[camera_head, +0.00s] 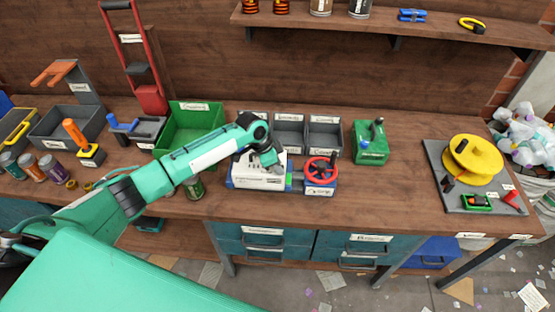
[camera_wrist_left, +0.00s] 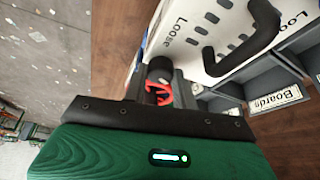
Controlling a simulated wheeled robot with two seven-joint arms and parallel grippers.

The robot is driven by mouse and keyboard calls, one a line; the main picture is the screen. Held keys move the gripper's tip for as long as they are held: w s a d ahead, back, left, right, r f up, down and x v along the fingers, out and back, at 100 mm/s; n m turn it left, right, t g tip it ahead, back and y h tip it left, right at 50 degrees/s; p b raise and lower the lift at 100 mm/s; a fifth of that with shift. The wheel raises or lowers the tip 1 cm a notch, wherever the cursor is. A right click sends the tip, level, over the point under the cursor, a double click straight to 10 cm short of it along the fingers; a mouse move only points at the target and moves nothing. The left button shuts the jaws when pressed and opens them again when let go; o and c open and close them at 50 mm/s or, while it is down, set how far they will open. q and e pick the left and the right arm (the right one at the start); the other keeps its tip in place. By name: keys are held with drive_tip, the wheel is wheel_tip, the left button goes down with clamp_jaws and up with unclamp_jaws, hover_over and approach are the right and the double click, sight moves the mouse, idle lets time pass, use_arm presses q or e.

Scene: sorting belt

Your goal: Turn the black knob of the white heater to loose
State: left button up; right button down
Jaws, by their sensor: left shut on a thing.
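The white heater (camera_head: 258,180) stands on the workbench in the head view, with my left gripper (camera_head: 268,165) over its upper right part. In the left wrist view the white heater (camera_wrist_left: 207,45) fills the upper right, with a "Loose" label, dark slots and a black handle on its face. The black knob (camera_wrist_left: 159,68) shows at the heater's edge between the fingers of my left gripper (camera_wrist_left: 159,84), which is shut on it. The fingers partly hide the knob, so its exact turn cannot be told. My right gripper is not in view.
A red handwheel (camera_head: 320,168) on a small labelled unit stands right beside the heater. Grey bins (camera_head: 325,136) and a green bin (camera_head: 190,122) stand behind and left. A green box (camera_head: 370,142) is to the right. The bench between it and the yellow reel (camera_head: 472,158) is clear.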

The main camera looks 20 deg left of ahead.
use_arm(q)
drive_tip(key=shift+n+p, duration=0.3)
drive_tip(key=shift+n, duration=0.2)
drive_tip(key=o, duration=1)
drive_tip(key=shift+r, duration=0.1)
drive_tip(key=shift+s+a+r, duration=0.1)
drive_tip(key=shift+a+r, duration=0.1)
drive_tip(key=shift+r, duration=0.15)
drive_tip(key=shift+d+b+v, duration=0.1)
drive_tip(key=shift+b+v, duration=0.85)
drive_tip(key=shift+v, duration=2.25)
drive_tip(key=shift+d+b+v, duration=0.15)
drive_tip(key=shift+b+v, duration=0.75)
drive_tip(key=shift+v, duration=2.3)
